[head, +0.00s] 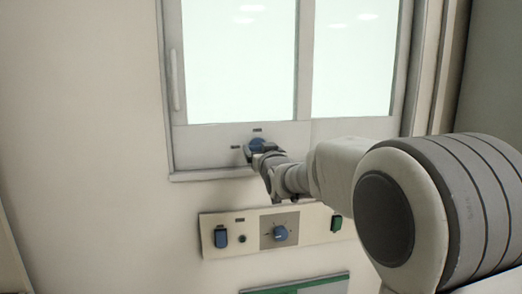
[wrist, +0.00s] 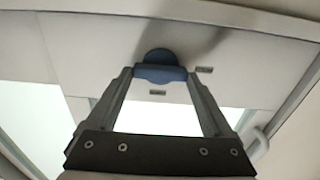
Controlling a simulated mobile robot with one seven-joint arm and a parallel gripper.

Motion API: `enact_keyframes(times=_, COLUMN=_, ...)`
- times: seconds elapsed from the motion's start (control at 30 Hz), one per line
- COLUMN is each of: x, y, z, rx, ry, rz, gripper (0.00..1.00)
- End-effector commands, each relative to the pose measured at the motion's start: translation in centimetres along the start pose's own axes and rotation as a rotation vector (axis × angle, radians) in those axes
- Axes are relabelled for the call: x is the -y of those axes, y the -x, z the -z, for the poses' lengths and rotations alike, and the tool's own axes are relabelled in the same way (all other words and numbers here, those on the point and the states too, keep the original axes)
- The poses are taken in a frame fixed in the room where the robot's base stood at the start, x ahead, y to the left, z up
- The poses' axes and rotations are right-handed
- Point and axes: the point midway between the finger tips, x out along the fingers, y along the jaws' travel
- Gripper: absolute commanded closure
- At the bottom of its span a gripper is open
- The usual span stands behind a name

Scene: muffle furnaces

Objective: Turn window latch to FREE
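The window latch (head: 257,144) is a blue round knob with a bar grip, on the pale strip under the window panes. In the wrist view the latch (wrist: 160,73) sits at the fingertips, its bar lying roughly level across the picture. My gripper (head: 260,153) is at the latch in the head view. In the wrist view my gripper (wrist: 160,76) has one finger at each end of the bar, with no clear gap. Two small dark labels stand near the latch, one above (head: 257,130) and one to its left (head: 235,148); their words are too small to read.
The window frame has a vertical handle (head: 175,80) at left. The wall left of the window is clear.

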Motion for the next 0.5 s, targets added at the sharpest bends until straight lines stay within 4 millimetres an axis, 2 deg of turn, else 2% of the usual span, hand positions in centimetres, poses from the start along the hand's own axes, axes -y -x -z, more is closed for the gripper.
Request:
enact_keyframes(times=0.03, x=0.00, y=0.01, z=0.01, rx=0.000, ry=0.000, rz=0.000, gripper=0.25)
enact_keyframes(times=0.2, x=0.01, y=0.02, z=0.02, rx=0.000, ry=0.000, rz=0.000, gripper=0.56)
enact_keyframes(times=0.3, x=0.01, y=0.02, z=0.02, rx=0.000, ry=0.000, rz=0.000, gripper=0.71)
enact_keyframes(times=0.5, x=-0.02, y=0.02, z=-0.05, rx=-0.001, ry=-0.016, rz=0.000, gripper=0.71)
